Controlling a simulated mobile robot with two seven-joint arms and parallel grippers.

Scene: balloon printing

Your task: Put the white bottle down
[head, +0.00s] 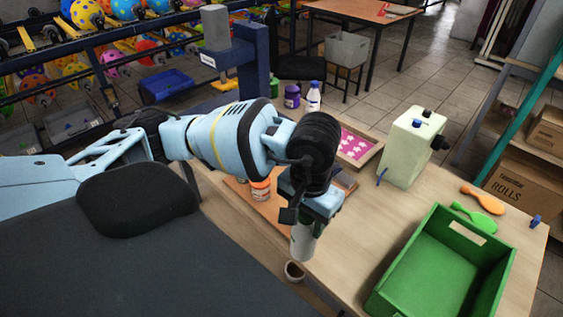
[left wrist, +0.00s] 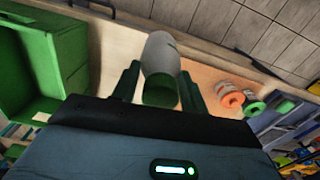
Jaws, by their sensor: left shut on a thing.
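The white bottle (head: 302,243) hangs below my left gripper (head: 311,208) at the near edge of the wooden table (head: 352,230). My left gripper is shut on it. In the left wrist view the bottle (left wrist: 162,52) sits between the two dark green fingers of the gripper (left wrist: 157,84). Its green end faces the camera and its pale body points away. The gripper hides its upper part in the head view. I cannot tell whether its lower end touches the table. My right gripper is not in view.
A small round dark-topped item (head: 294,271) is just below the bottle. A green crate (head: 392,291) stands at the right. An orange-and-white jar (head: 260,190), a pink tray (head: 371,158) and a pale green machine (head: 408,150) are further back. Bare tabletop lies between bottle and crate.

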